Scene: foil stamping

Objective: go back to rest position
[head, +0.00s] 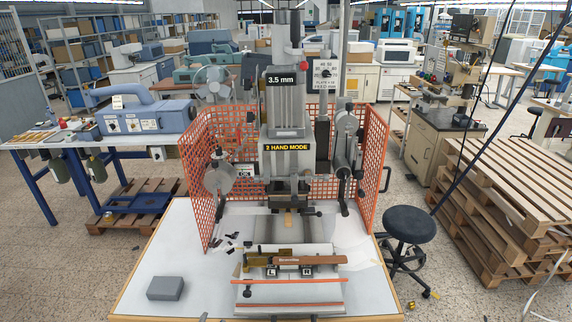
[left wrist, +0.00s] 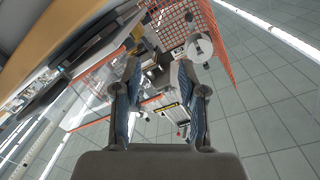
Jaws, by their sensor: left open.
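My left gripper (left wrist: 158,78) shows in the left wrist view with its two blue-padded fingers apart. Nothing shows between the fingers; the stamping press is seen beyond them. The grey foil stamping press (head: 285,105) stands upright on the white table (head: 190,225).
An orange mesh guard (head: 372,150) surrounds the press at its sides and back. A grey block (head: 165,288) lies at the table's front left. Small dark scraps lie left of the fixture. A black stool (head: 410,223) and stacked pallets (head: 500,200) stand to the right.

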